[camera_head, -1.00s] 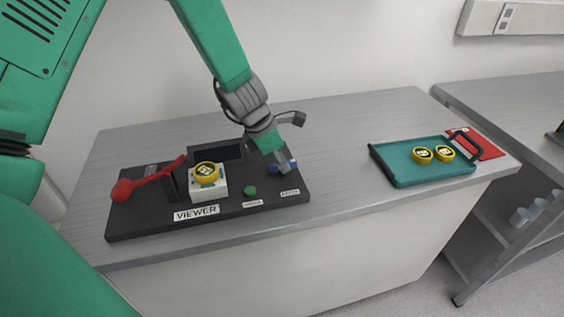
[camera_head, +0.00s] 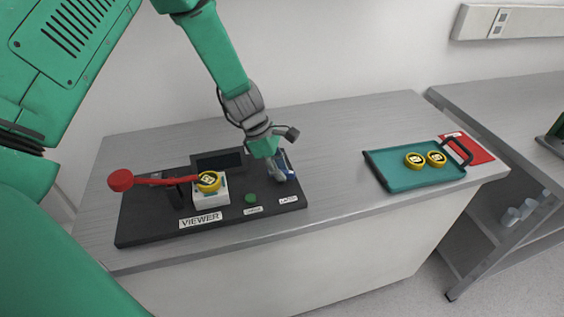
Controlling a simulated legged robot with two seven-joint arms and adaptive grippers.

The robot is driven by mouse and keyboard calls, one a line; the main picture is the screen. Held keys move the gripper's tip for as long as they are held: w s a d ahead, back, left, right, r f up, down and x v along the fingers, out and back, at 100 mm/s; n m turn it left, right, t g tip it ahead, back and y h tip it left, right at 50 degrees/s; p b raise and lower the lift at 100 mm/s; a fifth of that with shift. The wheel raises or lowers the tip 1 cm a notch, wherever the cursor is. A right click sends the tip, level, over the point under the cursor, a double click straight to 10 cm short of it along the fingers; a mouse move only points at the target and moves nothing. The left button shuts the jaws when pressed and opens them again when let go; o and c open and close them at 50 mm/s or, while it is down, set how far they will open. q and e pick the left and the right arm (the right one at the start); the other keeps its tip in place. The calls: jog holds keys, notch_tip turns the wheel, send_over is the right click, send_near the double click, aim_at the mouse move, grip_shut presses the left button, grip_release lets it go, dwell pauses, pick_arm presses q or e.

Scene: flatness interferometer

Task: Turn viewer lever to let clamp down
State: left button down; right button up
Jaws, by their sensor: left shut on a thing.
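The black viewer base (camera_head: 150,222) stands on the bench with a white "VIEWER" label. A red clamp arm (camera_head: 156,181) with a round red knob (camera_head: 121,180) lies nearly level on its black post. Its right end is close to a yellow round part (camera_head: 209,181) on the white block (camera_head: 211,198); I cannot tell whether they touch. At the base's right end is a blue lever (camera_head: 289,162), partly hidden and angled away. My left gripper (camera_head: 280,174) is shut on the lever. My right gripper is not in view.
A green button (camera_head: 251,198) and a dark screen (camera_head: 218,160) are on the viewer. A teal tray (camera_head: 413,180) with two yellow round parts stands at right, near a red sheet (camera_head: 474,152). The bench between viewer and tray is clear.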

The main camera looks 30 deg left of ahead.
pick_arm(q)
jog(key=m+g+p, duration=0.1)
jog(key=m, duration=0.1)
jog(key=shift+a+m, duration=0.15)
jog(key=shift+m, duration=0.25)
jog(key=m+g, duration=0.1)
jog(key=m, duration=0.1)
jog(key=shift+w+m+p, duration=0.1)
jog(key=shift+m+p, duration=0.25)
jog(key=shift+m, duration=0.05)
jog(key=m+g, duration=0.2)
jog(key=m, duration=0.2)
jog(key=shift+w+m, duration=0.15)
jog(key=shift+m, duration=0.25)
jog(key=shift+m+y, duration=0.3)
jog(key=shift+m, duration=0.5)
jog(key=shift+w+r+g, duration=0.1)
jog(key=shift+r+g, duration=0.05)
jog(key=shift+g, duration=0.15)
jog(key=c, duration=1.5)
grip_release()
jog(key=shift+c, duration=0.2)
jog(key=shift+a+f, duration=0.1)
jog(key=shift+f, duration=0.1)
